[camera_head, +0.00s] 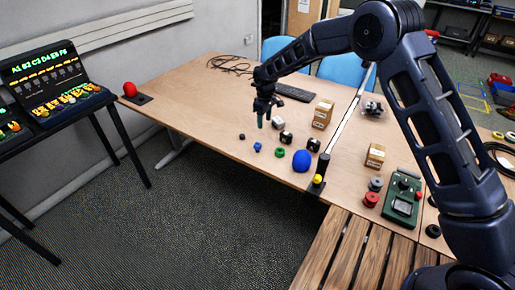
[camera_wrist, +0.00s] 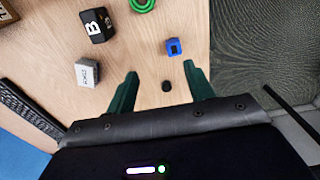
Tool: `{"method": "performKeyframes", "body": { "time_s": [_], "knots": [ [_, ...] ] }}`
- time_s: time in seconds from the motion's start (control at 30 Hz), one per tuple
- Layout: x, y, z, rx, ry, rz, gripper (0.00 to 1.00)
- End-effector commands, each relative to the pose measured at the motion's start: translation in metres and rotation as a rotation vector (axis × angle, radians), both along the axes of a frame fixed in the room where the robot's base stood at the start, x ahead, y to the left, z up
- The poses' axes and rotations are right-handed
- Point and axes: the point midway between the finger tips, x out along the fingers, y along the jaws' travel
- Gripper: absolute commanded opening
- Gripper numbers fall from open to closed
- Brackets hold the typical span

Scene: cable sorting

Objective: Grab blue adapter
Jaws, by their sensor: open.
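The blue adapter (camera_head: 257,147) is a small blue block on the wooden table, near its front edge. In the wrist view the blue adapter (camera_wrist: 174,46) lies ahead of the fingertips, a little right of the middle between them, with a dark opening in its face. My gripper (camera_head: 267,117) is above the table, behind the adapter in the head view. In the wrist view my gripper (camera_wrist: 160,75) has its two green fingers spread apart with nothing held. A small black piece (camera_wrist: 166,86) lies on the table between the fingers as seen from the wrist.
A grey block (camera_wrist: 87,72), a black cube marked B (camera_wrist: 97,24) and a green ring (camera_wrist: 142,4) lie near the adapter. A black keyboard (camera_head: 294,92) lies behind.

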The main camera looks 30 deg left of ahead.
Motion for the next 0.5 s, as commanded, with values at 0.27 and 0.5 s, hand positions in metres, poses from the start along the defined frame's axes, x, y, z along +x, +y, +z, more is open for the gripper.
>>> {"method": "performKeyframes", "body": {
  "time_s": [0.27,0.5],
  "knots": [
    [-0.027,0.026,-0.034,-0.012,0.006,0.059,0.53],
    [-0.027,0.026,-0.058,-0.015,0.007,0.059,0.53]
  ]
}}
